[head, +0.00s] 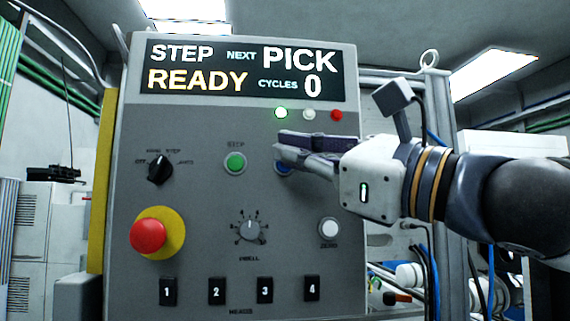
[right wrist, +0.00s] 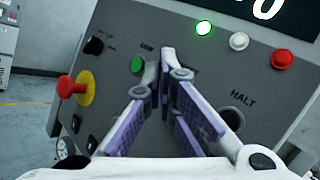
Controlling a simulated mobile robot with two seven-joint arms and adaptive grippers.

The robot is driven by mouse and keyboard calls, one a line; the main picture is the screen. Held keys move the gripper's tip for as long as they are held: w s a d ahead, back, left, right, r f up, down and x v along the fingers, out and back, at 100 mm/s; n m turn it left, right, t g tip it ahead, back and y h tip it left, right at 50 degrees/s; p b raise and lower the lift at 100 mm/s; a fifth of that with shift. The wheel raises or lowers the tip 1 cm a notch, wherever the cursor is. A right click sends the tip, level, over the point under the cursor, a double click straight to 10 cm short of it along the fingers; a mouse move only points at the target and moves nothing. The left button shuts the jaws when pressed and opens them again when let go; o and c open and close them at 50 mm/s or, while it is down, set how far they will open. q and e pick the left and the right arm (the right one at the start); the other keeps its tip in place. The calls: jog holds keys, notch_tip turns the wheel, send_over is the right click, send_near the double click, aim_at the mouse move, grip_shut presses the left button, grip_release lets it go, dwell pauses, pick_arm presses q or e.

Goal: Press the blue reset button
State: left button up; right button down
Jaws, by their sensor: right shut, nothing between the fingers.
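The blue button (head: 283,168) is on the grey control panel (head: 200,200), to the right of the green button (head: 234,162). It is partly covered by my right gripper (head: 279,146), so only its lower left part shows in the head view. The right gripper is shut and empty, with its fingertips in front of and just above the button. I cannot tell whether they touch the panel. In the right wrist view the fingers (right wrist: 166,56) converge over the panel and the blue button is hidden. My left gripper is not in view.
The display (head: 245,72) reads STEP, NEXT PICK, READY, CYCLES 0. A lit green lamp (head: 281,112) sits above the gripper. A red mushroom button (head: 148,236), a selector knob (head: 159,168), a dial (head: 249,230) and a white button (head: 329,229) share the panel.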

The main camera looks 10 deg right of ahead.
jog(key=s, duration=0.5)
dwell(0.5)
dwell(0.5)
